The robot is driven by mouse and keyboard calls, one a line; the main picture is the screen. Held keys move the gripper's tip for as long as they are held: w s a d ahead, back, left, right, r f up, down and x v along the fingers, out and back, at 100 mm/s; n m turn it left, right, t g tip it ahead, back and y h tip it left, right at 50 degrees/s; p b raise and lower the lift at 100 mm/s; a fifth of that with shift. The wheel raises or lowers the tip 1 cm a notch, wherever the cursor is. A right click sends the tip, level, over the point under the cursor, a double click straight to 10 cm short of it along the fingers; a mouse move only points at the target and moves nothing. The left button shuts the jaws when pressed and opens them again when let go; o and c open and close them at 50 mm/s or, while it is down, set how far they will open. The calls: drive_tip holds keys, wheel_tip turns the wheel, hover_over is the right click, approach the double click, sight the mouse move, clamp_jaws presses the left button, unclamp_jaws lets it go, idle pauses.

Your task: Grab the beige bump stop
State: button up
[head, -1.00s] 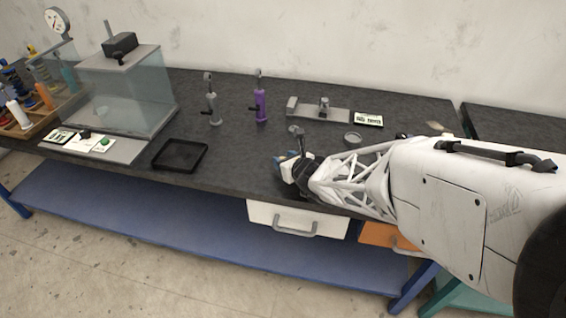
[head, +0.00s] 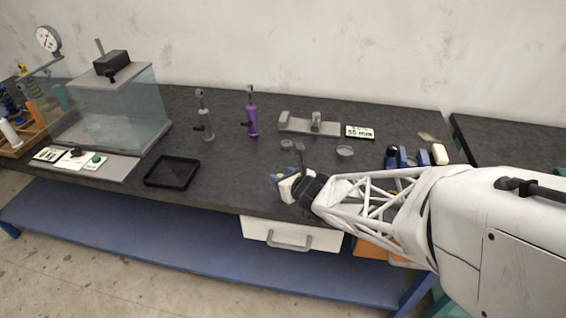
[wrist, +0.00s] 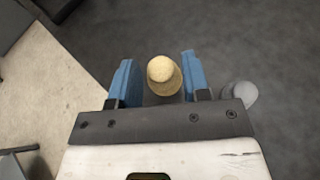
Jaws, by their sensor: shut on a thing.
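The beige bump stop (wrist: 163,74) is a rounded, stepped piece seen from above in the wrist view. It sits between the two blue fingers of my gripper (wrist: 160,78), which is shut on it. In the head view my gripper (head: 282,177) is low over the front part of the dark bench, and the bump stop cannot be made out there. The wrist view does not show clearly whether the piece still touches the bench.
A grey round piece (wrist: 240,94) lies close beside the right finger. A black tray (head: 172,172) is to the left. Grey (head: 204,117) and purple (head: 251,113) shock absorbers stand behind, with a grey fixture (head: 310,124). Blue holders (head: 403,157) stand right.

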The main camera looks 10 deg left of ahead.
drive_tip(key=s+d+r, duration=0.1)
drive_tip(key=s+d, duration=0.4)
drive_tip(key=s, duration=0.4)
drive_tip(key=shift+s, duration=0.15)
